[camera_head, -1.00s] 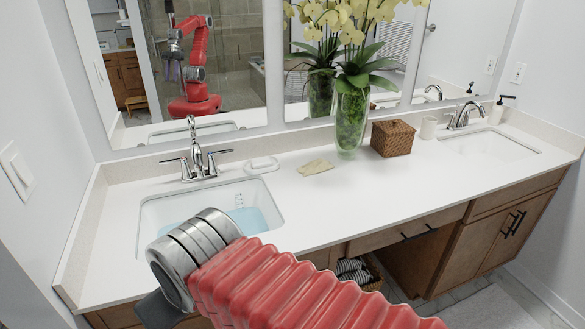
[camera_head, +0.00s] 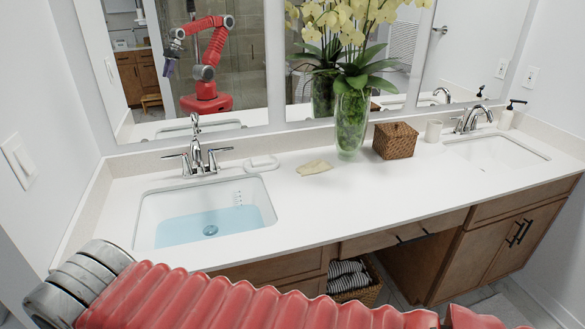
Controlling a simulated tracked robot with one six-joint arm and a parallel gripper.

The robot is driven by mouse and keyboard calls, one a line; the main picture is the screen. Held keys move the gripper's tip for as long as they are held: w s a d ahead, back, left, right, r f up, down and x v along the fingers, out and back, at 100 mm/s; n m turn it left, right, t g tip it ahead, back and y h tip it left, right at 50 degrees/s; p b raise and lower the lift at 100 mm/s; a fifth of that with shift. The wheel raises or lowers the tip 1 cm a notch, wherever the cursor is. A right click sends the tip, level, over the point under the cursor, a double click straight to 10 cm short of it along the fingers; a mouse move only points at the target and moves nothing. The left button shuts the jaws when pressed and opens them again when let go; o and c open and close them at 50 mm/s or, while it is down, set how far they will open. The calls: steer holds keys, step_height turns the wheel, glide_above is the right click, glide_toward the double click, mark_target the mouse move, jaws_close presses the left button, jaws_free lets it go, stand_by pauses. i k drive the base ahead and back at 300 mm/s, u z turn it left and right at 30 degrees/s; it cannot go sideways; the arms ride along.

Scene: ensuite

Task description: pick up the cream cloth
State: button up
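The cream cloth (camera_head: 314,168) lies crumpled and flat on the white counter (camera_head: 330,205), right of the left sink and in front of the green glass vase. My red ribbed arm crosses the bottom of the view, its grey joint at the lower left. My gripper is outside the direct view. Its small reflection (camera_head: 169,67) shows in the left mirror, hanging down from the arm and too small to tell if it is open or shut. Nothing touches the cloth.
The left sink (camera_head: 150,222) holds blue water, with a chrome faucet (camera_head: 197,155) behind it. A white soap dish (camera_head: 262,162) sits left of the cloth. The vase of orchids (camera_head: 352,122) and a wicker box (camera_head: 395,141) stand behind and right. The counter front is clear.

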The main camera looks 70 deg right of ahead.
mark_target(318, 166)
steer(key=u, duration=1.05)
steer(key=k, duration=2.25)
steer(key=z, duration=1.4)
